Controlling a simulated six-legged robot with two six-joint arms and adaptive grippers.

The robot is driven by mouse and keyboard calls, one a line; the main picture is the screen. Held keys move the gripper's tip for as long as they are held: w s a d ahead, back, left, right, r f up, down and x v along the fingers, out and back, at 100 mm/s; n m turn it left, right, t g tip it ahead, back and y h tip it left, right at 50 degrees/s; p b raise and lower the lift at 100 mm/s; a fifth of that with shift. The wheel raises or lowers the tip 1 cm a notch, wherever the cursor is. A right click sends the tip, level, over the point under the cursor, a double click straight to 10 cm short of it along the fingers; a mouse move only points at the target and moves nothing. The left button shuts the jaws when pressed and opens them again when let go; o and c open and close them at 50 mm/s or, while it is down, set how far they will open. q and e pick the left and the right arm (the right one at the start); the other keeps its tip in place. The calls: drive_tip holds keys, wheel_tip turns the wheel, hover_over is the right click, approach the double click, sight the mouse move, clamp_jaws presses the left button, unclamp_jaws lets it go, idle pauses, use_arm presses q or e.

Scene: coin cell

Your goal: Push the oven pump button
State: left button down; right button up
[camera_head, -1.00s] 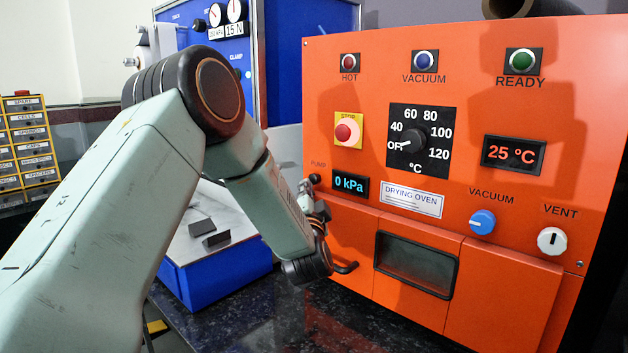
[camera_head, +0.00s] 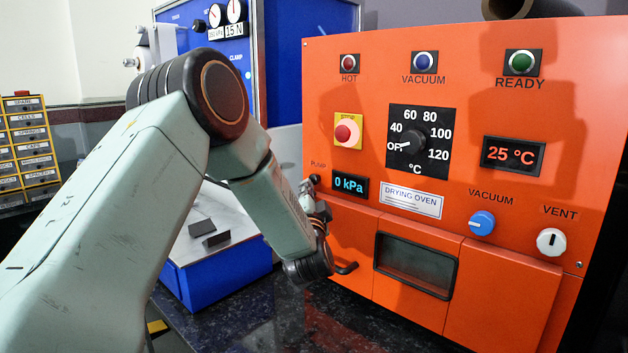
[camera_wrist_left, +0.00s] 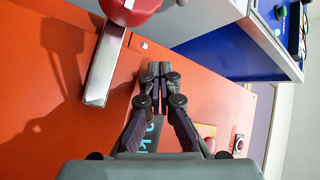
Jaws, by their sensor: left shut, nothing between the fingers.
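The orange drying oven (camera_head: 470,120) stands at the right with a PUMP label (camera_head: 318,164) at its left edge, left of the 0 kPa display (camera_head: 349,185). My left gripper (camera_head: 314,181) is just below that label, close to the panel, with its fingers shut and empty. In the left wrist view the shut fingertips (camera_wrist_left: 160,68) point at the orange panel (camera_wrist_left: 115,120), and the display shows partly behind the fingers. The pump button itself is not clearly seen; the gripper seems to cover its place. I cannot tell whether the tips touch it. My right gripper is out of view.
A red STOP button (camera_head: 346,132) sits above the display. A metal bar (camera_wrist_left: 105,70) with a red end is near the fingers in the wrist view. A blue machine (camera_head: 300,45) stands behind.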

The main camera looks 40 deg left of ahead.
use_arm(q)
drive_tip(key=shift+s+p, duration=0.45)
drive_tip(key=shift+s, duration=0.25)
drive_tip(key=s+p, duration=0.4)
drive_tip(key=s, duration=0.2)
drive_tip(key=shift+a, duration=0.3)
